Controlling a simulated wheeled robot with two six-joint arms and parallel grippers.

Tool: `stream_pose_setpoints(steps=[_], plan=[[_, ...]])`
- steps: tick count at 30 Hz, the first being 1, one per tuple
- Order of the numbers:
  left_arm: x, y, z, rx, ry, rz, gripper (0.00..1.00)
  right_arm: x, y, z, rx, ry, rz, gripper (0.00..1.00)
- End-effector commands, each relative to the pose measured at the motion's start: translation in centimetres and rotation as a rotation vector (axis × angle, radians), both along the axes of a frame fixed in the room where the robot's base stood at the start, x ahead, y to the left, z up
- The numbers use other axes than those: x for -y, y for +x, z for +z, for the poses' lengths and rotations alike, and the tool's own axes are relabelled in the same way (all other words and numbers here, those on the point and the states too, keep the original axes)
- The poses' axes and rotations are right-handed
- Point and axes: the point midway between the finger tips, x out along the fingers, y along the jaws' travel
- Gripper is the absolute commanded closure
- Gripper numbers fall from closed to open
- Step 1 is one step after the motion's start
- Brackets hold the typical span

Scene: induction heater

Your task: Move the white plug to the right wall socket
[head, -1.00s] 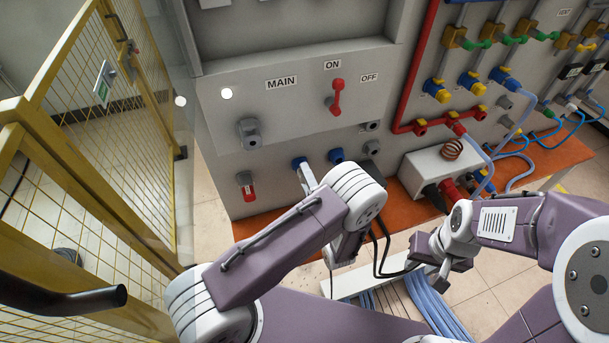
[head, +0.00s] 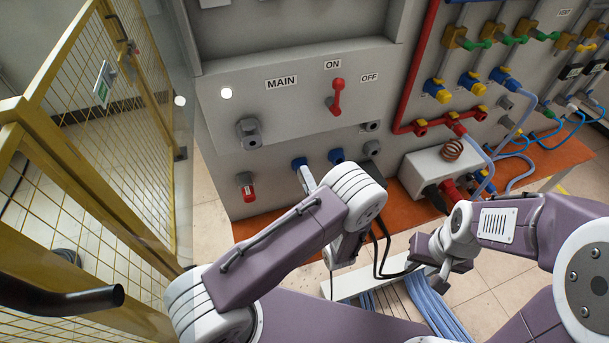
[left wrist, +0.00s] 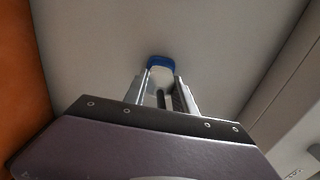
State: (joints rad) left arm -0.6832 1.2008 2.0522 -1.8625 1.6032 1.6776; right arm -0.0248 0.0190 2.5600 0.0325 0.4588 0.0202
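The white plug (left wrist: 161,74) sits at a blue wall socket (left wrist: 160,61) in the left wrist view. In the head view this is the left one of two blue sockets (head: 299,163). The right blue socket (head: 336,156) looks empty. My left gripper (left wrist: 163,88) has its two grey fingers on either side of the plug, with no clear gap seen, so it looks shut on it. In the head view my left wrist hides most of this gripper. My right gripper (head: 442,266) is low, away from the sockets; its fingers are too small to judge.
A red switch lever (head: 337,96) and a grey socket (head: 248,133) are on the panel above. A white box (head: 432,166) with dark and red plugs stands to the right on the orange base. A yellow mesh fence (head: 110,150) closes off the left.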

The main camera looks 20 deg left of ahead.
Motion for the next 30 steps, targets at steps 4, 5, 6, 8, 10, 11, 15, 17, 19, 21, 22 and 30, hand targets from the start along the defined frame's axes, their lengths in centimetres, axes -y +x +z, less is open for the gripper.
stream_pose_setpoints(steps=[4, 5, 6, 8, 10, 11, 15, 17, 19, 21, 22, 30], plan=[[0.1, -0.1, 0.0, 0.0, 0.0, -0.001, 1.0, 0.0, 0.0, 0.0, 0.0, 0.0, 0.0, 0.67], [0.2, -0.2, 0.0, 0.0, 0.0, -0.001, 1.0, 0.0, 0.0, 0.0, 0.0, 0.0, 0.0, 0.67], [0.3, -0.3, 0.0, -0.001, 0.0, -0.003, 1.0, 0.0, 0.0, 0.0, 0.0, 0.0, 0.0, 0.67], [0.4, -0.5, 0.0, -0.001, 0.0, -0.003, 1.0, 0.0, 0.0, 0.0, 0.0, 0.0, 0.0, 0.67], [0.6, -0.8, -0.1, -0.001, 0.0, -0.001, 1.0, 0.0, 0.0, -0.1, 0.0, 0.0, 0.0, 0.67], [0.6, -0.9, 0.0, -0.001, 0.0, -0.001, 1.0, 0.0, 0.0, -0.1, 0.0, 0.0, 0.0, 0.67], [1.0, -1.3, 0.0, -0.001, 0.0, -0.002, 1.0, 0.0, 0.0, -0.1, 0.0, 0.0, 0.0, 0.67], [1.1, -1.5, 0.0, -0.001, 0.0, -0.001, 1.0, 0.0, 0.0, -0.1, 0.0, 0.0, 0.0, 0.67], [1.3, -1.7, 0.0, -0.001, -0.001, -0.002, 1.0, 0.0, 0.0, -0.1, 0.0, 0.0, 0.0, 0.67], [1.4, -2.0, 0.0, -0.001, -0.001, -0.002, 1.0, 0.0, 0.0, -0.1, 0.0, 0.0, 0.0, 0.67], [1.5, -2.1, 0.0, 0.0, 0.0, -0.001, 1.0, 0.0, 0.0, -0.1, 0.0, 0.0, 0.0, 0.67], [2.1, -3.0, 0.0, 0.0, 0.0, -0.001, 1.0, 0.0, 0.0, -0.2, 0.0, 0.0, 0.0, 0.67]])
